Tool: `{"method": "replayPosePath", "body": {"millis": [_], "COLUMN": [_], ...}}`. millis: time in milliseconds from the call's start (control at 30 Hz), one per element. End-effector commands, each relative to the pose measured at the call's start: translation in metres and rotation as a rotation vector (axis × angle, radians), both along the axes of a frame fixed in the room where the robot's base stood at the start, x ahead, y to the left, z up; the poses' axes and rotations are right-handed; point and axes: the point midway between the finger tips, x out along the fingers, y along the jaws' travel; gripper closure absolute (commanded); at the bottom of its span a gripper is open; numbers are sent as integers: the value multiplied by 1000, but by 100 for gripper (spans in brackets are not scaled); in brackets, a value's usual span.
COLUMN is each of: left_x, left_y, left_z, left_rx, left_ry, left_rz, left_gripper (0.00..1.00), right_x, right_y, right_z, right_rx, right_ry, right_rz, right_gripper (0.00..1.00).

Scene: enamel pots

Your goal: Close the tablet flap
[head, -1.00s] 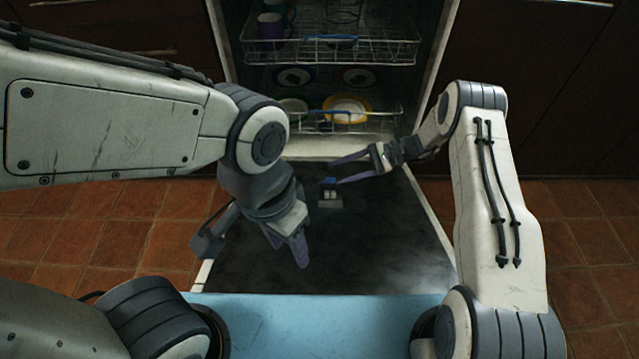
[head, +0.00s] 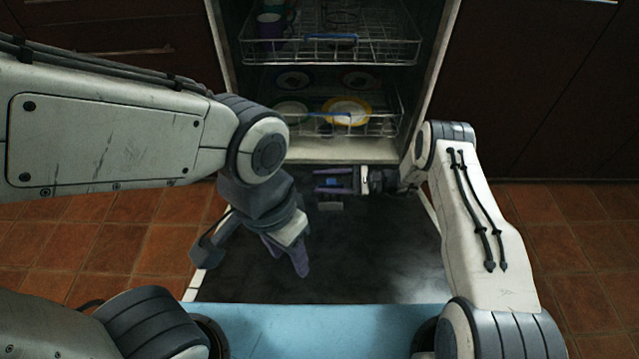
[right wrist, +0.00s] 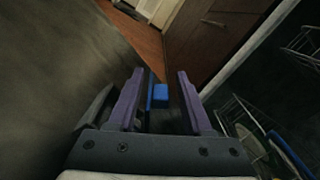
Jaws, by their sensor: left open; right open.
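The tablet dispenser (head: 330,206) is a small grey box on the dark inner face of the lowered dishwasher door. Its blue flap (head: 331,182) shows just beyond the box, between the fingers of my right gripper (head: 318,180). In the right wrist view, the blue flap (right wrist: 161,95) is between the two open purple fingers of the right gripper (right wrist: 161,73). It looks nearer the left finger; I cannot tell whether they touch. The fingers partly hide the flap in the head view. My left gripper (head: 286,256) is open and empty over the door, nearer the front left.
The lowered door (head: 370,265) lies in front of the open dishwasher. The upper rack (head: 385,50) holds cups, and the lower rack (head: 385,125) holds plates. A blue surface (head: 310,330) is at the near edge. The door's right front part is clear.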

Motion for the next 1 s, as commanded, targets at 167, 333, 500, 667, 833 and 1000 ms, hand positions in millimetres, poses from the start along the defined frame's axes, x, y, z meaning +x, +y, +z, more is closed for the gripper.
{"method": "replayPosePath", "body": {"millis": [167,333,500,667,833,1000], "left_x": [0,0,0,0,0,0], "left_y": [0,0,0,0,0,0], "left_z": [-4,-3,-3,-3,1,8], "left_rx": [0,0,0,0,0,0], "left_ry": [0,0,0,0,0,0], "left_rz": [0,0,0,0,0,0], "left_gripper": [50,50,50,50,50,50], "right_x": [0,0,0,0,-3,-12], "right_y": [12,12,12,12,11,11], "right_z": [-1,0,0,0,0,-3], "right_rx": [-1,-1,-1,-1,-1,-1], "right_ry": [1,1,1,1,-51,-213], "right_rz": [0,0,0,0,-2,-3], "right_gripper": [50,50,81,100,100,100]}}
